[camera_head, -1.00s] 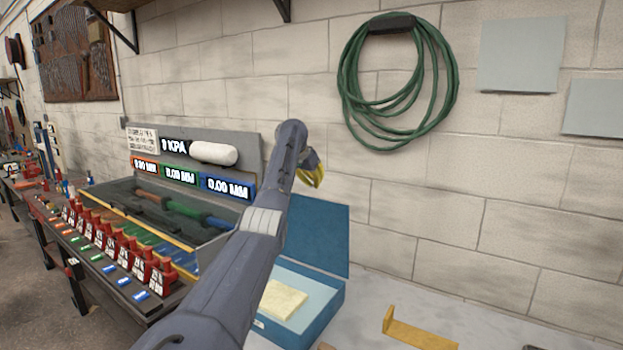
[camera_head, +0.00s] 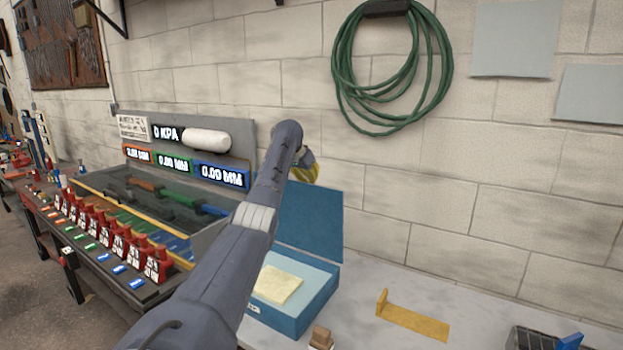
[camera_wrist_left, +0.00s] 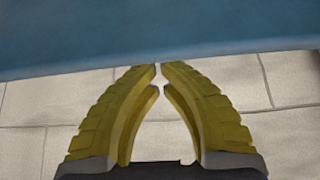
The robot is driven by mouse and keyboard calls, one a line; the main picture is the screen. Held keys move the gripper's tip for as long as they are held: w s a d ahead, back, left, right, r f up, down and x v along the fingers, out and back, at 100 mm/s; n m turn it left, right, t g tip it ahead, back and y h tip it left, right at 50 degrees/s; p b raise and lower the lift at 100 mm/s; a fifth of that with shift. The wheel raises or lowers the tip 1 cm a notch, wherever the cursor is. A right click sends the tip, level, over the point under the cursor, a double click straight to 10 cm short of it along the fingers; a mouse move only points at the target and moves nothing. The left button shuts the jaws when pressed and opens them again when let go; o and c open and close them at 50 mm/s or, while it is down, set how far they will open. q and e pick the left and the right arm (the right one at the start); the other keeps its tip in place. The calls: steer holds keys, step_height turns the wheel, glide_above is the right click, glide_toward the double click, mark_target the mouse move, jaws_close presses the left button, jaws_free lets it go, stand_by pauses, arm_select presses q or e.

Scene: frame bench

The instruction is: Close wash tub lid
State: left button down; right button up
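The wash tub (camera_head: 297,322) is a blue box on the pale bench, with a light inside and a yellowish pad in it. Its blue lid (camera_head: 312,226) stands open, upright at the back near the wall. My left gripper (camera_head: 306,172), with yellow fingers, is at the lid's top edge, partly hidden behind my own arm. In the left wrist view the two fingertips (camera_wrist_left: 159,68) nearly meet, with nothing between them. A blue surface, apparently the lid (camera_wrist_left: 150,32), spans the top of that view just beyond the tips; contact cannot be told. My right gripper is not in view.
A yellow bracket (camera_head: 412,318) and a small wooden block (camera_head: 321,338) lie on the bench right of the tub. A dark tray (camera_head: 545,340) is at lower right. A gauge rig (camera_head: 190,160) with red blocks stands left. A green hose (camera_head: 345,90) hangs on the wall.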

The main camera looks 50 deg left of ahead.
arm_select(q)
steer(key=shift+s+d+f, duration=0.15)
steer(key=shift+s, duration=0.25)
steer(key=shift+s+d+f, duration=0.1)
steer(key=shift+s, duration=0.3)
steer(key=shift+s, duration=0.1)
steer(key=shift+s+d, duration=0.1)
steer(key=shift+d, duration=0.1)
